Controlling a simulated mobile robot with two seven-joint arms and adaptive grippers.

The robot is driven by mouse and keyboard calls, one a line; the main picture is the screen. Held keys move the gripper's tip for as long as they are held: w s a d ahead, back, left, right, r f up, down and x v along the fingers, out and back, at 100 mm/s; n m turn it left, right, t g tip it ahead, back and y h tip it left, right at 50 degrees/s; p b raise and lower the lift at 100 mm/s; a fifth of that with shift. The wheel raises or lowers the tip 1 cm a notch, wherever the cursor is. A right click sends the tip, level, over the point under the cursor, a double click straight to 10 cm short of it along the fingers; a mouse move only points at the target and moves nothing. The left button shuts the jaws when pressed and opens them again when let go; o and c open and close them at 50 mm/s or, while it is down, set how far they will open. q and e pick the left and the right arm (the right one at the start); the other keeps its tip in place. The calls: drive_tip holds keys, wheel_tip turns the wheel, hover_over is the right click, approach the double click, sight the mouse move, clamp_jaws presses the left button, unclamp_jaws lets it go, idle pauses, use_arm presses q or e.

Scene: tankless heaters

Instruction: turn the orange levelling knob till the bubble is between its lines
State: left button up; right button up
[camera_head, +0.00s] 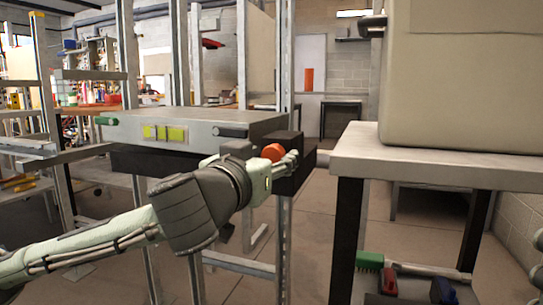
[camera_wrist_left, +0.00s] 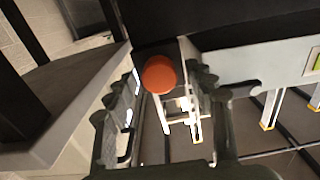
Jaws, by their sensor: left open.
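The orange levelling knob (camera_head: 272,152) is at the right front end of a grey panel (camera_head: 200,128) with a black base. In the left wrist view the knob (camera_wrist_left: 158,75) is a round orange disc between the fingers. My left gripper (camera_head: 283,165) reaches it from the front and is open around it, with gaps visible at the sides in the wrist view (camera_wrist_left: 160,100). A yellow-green level vial (camera_head: 164,132) is on the panel's front face. Its bubble is too small to make out. My right gripper is in neither view.
A green-ended handle (camera_head: 107,121) is at the panel's left and a dark grip (camera_head: 230,131) near its right. A table (camera_head: 440,169) with a large beige case (camera_head: 460,80) stands at the right. Metal posts rise behind the panel.

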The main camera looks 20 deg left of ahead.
use_arm(q)
drive_tip(key=c, duration=1.1)
drive_tip(key=shift+c, duration=0.2)
drive_tip(key=shift+m+p, duration=0.35)
drive_tip(key=shift+m, duration=0.05)
